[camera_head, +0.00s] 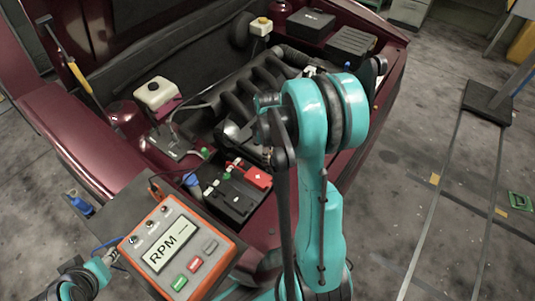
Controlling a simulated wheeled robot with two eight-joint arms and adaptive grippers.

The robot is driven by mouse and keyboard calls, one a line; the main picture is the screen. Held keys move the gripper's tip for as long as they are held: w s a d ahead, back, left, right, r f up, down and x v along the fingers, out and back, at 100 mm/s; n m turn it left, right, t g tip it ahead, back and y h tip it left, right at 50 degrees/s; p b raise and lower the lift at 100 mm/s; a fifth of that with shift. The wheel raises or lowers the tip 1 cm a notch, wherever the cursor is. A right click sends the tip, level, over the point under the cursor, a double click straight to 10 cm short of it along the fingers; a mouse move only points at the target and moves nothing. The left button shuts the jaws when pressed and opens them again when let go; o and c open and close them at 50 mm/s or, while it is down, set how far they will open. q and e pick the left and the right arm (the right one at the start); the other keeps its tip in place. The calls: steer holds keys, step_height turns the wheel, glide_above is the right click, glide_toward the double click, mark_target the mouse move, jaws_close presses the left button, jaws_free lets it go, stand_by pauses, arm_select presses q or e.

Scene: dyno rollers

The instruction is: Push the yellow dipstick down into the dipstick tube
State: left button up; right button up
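I cannot make out the yellow dipstick or its tube for certain. My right arm stands in front of part of the engine bay and may hide them. My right gripper (238,133) seems to be the dark shape at the left of the teal arm, over the engine near the black ribbed manifold (262,88). Its fingers blend into the dark engine parts, so I cannot tell whether it is open or shut. Part of my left arm shows at the bottom left corner; its gripper is not clearly seen.
A battery (232,197) with a red terminal cover sits at the front of the bay. An orange RPM meter (207,247) stands before it. A white reservoir (158,94) is at left; another with a yellow cap (262,24) is farther back.

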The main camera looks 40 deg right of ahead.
steer(key=shift+r, duration=0.1)
step_height(320, 180, up, 12)
steer(key=shift+f, duration=0.1)
stand_by(0.4)
steer(key=shift+s, duration=0.1)
stand_by(0.6)
